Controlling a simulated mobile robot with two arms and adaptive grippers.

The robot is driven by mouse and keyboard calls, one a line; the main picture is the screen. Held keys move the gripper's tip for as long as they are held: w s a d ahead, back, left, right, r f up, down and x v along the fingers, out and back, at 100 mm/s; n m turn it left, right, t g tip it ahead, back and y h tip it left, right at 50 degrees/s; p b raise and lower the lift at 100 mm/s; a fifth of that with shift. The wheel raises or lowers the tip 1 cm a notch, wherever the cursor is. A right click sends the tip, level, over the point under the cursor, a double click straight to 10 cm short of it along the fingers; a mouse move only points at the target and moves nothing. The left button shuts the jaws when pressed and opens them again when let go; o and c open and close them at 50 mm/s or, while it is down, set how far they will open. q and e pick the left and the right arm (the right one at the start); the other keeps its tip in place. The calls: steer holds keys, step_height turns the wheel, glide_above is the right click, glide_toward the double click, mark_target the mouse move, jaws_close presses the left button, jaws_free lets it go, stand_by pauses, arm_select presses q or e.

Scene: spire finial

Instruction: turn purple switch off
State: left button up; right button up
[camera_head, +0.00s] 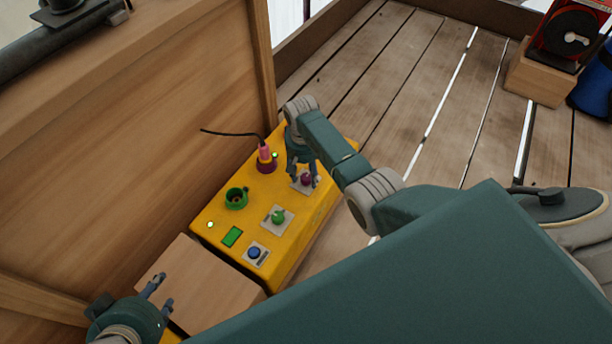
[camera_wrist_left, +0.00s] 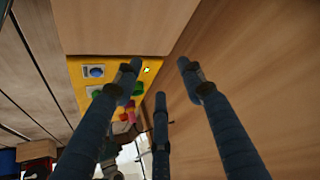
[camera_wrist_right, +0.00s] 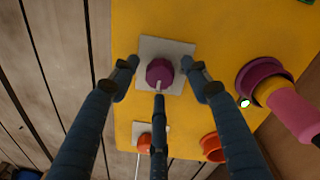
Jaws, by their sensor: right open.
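The purple switch (camera_head: 307,179) is a round knob on a pale square plate, on the yellow panel box (camera_head: 205,222). In the right wrist view the purple knob (camera_wrist_right: 160,72) sits between my open right fingertips, with a pale mark on its near side. My right gripper (camera_head: 304,172) is over the knob, fingers spread on its sides; I cannot tell whether they touch it. My left gripper (camera_head: 160,292) is apart from the switch, at the lower left by a wooden block, its fingers spread and empty in the left wrist view (camera_wrist_left: 158,66).
The yellow panel also holds a green knob (camera_head: 278,216), a blue button (camera_head: 254,252), a green socket (camera_head: 236,198) and a pink plug (camera_head: 264,155) with a black cable. A wooden wall (camera_head: 130,130) stands to the left.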

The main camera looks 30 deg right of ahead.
arm_select(q)
steer(key=shift+w+d+r+t, duration=0.2)
steer(key=shift+w+r+t, duration=0.1)
steer(key=shift+w, duration=0.25)
arm_select(e)
steer(key=shift+f, duration=0.15)
